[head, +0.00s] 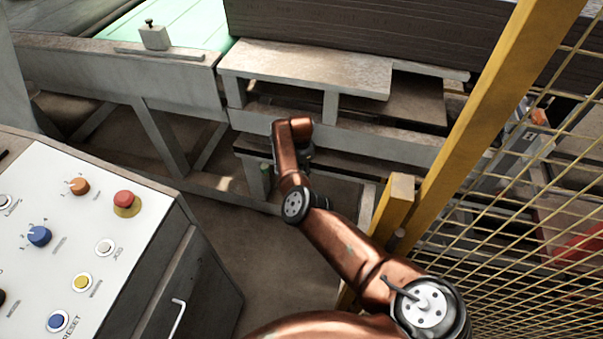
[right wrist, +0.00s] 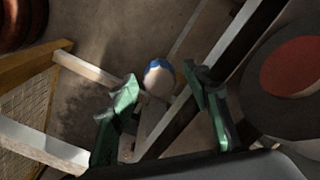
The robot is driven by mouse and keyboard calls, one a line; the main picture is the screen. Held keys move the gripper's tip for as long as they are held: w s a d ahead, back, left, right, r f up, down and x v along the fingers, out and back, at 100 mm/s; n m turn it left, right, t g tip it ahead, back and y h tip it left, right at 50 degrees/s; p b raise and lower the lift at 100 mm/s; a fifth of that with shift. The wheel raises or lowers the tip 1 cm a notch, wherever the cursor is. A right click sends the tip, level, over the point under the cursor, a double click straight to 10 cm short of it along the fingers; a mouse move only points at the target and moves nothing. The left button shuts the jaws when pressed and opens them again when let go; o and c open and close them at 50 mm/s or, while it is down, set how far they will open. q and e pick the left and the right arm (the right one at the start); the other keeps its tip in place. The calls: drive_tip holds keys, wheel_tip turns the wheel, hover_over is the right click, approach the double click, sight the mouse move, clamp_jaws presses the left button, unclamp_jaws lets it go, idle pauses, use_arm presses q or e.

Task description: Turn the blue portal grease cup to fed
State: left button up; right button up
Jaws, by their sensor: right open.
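A small round cup (right wrist: 158,80) with a blue and white top, which looks like the blue grease cup, shows in the right wrist view beside a pale metal beam. My right gripper (right wrist: 161,88) is open, with one green finger on each side of the cup in that view. I cannot tell whether either finger touches it. Which way the cup is turned is not readable. In the head view the cup is not visible, and my copper right arm reaches low beside the conveyor frame (head: 330,124). My left gripper is not in view.
A control panel (head: 95,245) with knobs and a red stop button (head: 127,203) stands at the left. A yellow post (head: 480,130) and mesh guard (head: 520,250) stand close on the right. Frame legs and beams surround the right gripper.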

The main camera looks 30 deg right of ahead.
drive_tip(key=shift+c, duration=0.2)
drive_tip(key=shift+r, duration=0.1)
drive_tip(key=c, duration=1.1)
